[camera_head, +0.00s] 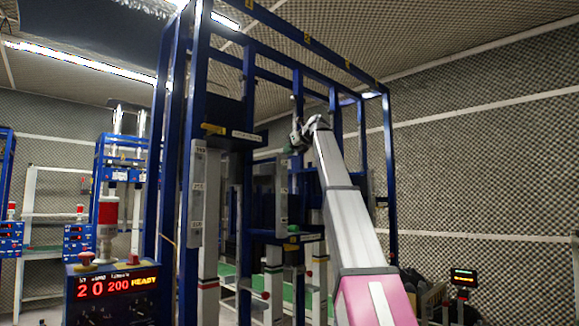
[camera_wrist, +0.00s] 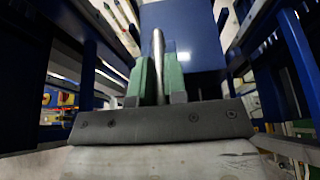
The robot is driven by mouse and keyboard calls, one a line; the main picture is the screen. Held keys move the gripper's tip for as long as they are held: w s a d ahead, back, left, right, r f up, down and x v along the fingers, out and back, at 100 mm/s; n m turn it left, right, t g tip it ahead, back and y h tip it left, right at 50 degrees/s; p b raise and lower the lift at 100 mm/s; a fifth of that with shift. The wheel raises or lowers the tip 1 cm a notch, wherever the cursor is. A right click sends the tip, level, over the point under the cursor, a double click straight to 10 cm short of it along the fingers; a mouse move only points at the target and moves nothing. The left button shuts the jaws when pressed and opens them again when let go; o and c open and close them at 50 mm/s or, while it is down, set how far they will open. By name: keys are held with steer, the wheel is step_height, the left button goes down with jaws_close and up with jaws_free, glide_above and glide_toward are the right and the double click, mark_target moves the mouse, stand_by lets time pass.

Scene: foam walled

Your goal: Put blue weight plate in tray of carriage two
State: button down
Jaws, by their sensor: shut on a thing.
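My gripper (camera_head: 298,135) is raised among the blue posts of the tall frame (camera_head: 390,160) in the head view. In the wrist view, my gripper (camera_wrist: 158,76) has its two green pads closed on a slim grey metal rod (camera_wrist: 158,44), which stands upright between them. A flat, shiny blue panel (camera_wrist: 198,30) lies behind the rod; I cannot tell whether it is the weight plate or part of the frame, or whether the rod joins it. I cannot make out a tray or which carriage is carriage two.
Blue posts and rails stand close on both sides of my gripper. A small lit display (camera_head: 463,277) is at the right.

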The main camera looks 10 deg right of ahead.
step_height(320, 180, down, 26)
stand_by(1.1)
steer(key=shift+f, duration=0.15)
steer(key=c, duration=1.2)
jaws_free()
steer(key=shift+f, duration=0.15)
steer(key=shift+o, duration=0.2)
steer(key=v, duration=1.2)
